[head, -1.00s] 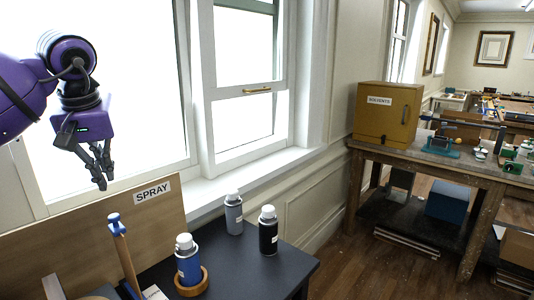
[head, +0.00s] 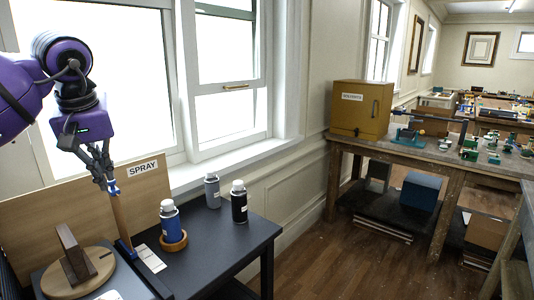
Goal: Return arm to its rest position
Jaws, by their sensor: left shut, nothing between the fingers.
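My left gripper (head: 107,181) hangs at the upper left in the head view, fingers pointing down and shut with nothing held. In the picture its fingertips overlap the blue top of an upright wooden post (head: 122,220); I cannot tell whether they touch. My purple left arm comes in from the left edge. My right gripper is not in view.
On the dark table (head: 215,245) stand a blue spray can (head: 169,222) in a wooden ring, a grey can (head: 212,191) and a black can (head: 239,203). A round wooden stand (head: 80,275) is front left. A SPRAY board (head: 60,205) stands behind. A yellow cabinet (head: 360,110) sits on a workbench.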

